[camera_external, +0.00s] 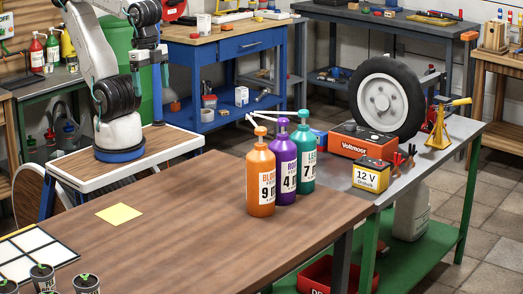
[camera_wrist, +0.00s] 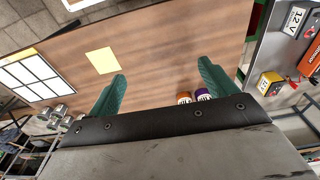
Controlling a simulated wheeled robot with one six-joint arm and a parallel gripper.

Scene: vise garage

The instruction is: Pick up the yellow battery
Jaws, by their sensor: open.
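The yellow battery (camera_external: 370,176) with a white 12 V label stands upright on the grey metal bench at the right in the external view. A small yellow box with a pale label, which looks like the same battery (camera_wrist: 268,84), shows at the right in the wrist view. My gripper (camera_wrist: 162,74) is open and empty in the wrist view, its two green fingers spread above the brown table. It is well apart from the battery, which lies to the right of the fingers. In the external view my arm is at the upper left, far from the battery.
A yellow jack stand (camera_external: 440,124) and a wheel (camera_external: 386,100) are near. Orange (camera_external: 261,180), purple (camera_external: 283,168) and teal (camera_external: 303,155) bottles stand left of the battery.

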